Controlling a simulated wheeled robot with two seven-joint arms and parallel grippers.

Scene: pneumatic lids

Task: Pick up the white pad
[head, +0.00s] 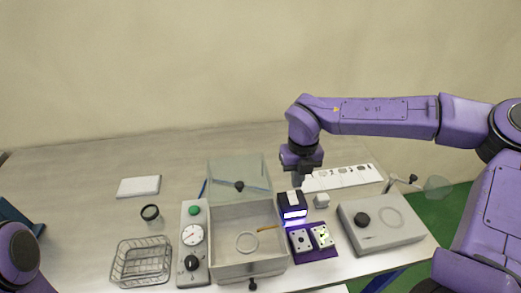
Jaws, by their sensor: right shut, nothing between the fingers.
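A flat white pad (138,187) lies on the table at the back left, with nothing on it. My right gripper (299,183) hangs from the purple arm that comes in from the right. Its fingers point down and are shut with nothing between them. It is far to the right of the pad, near a dark box with a lit violet front. My left gripper is out of view; only a purple part of my left arm shows at the bottom left.
A wire basket (141,262), a black-rimmed round piece (150,212) and a gauge panel (194,262) stand in front of the pad. A box with a raised clear lid (239,174) is in the middle. A grey unit (380,238) stands at right. Table around the pad is clear.

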